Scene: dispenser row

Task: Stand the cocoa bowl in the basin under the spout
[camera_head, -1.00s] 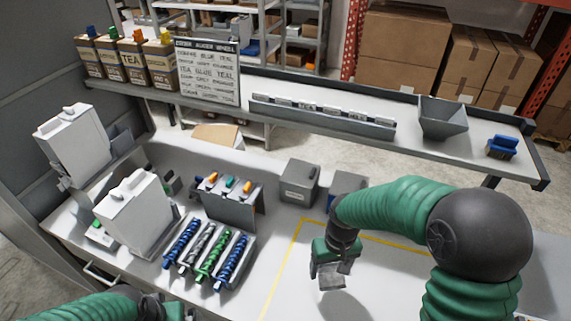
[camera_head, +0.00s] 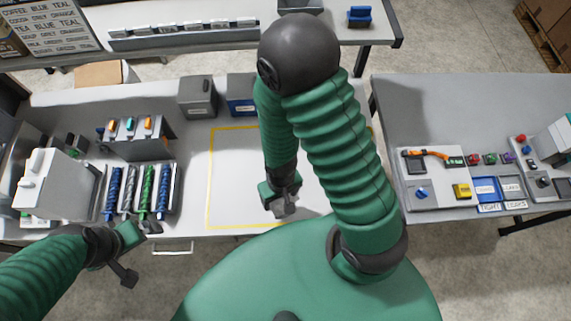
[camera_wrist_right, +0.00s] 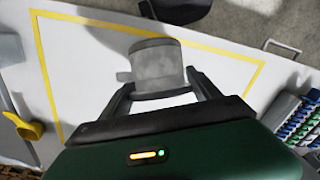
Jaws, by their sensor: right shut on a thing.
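My right gripper (camera_head: 285,207) is shut on a grey round vessel (camera_wrist_right: 157,68), which sits between its two fingers in the right wrist view. The vessel has a small tab on its left side; no cocoa label is readable. It is over the white bench, near the yellow outline. In the head view the vessel is small and hard to make out at the gripper. My left gripper (camera_head: 140,235) is over the bench's front edge at lower left; its finger gap is unclear. I cannot make out a basin or spout for certain; a white dispenser (camera_head: 52,182) stands at left.
Several coloured augers lie in a tray (camera_head: 174,206) beside the dispenser. Two grey boxes (camera_head: 198,98) stand at the bench's back. A second table with control panels (camera_head: 432,190) is at right, across a gap. A yellow scoop-like thing (camera_wrist_right: 32,128) shows at left in the wrist view.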

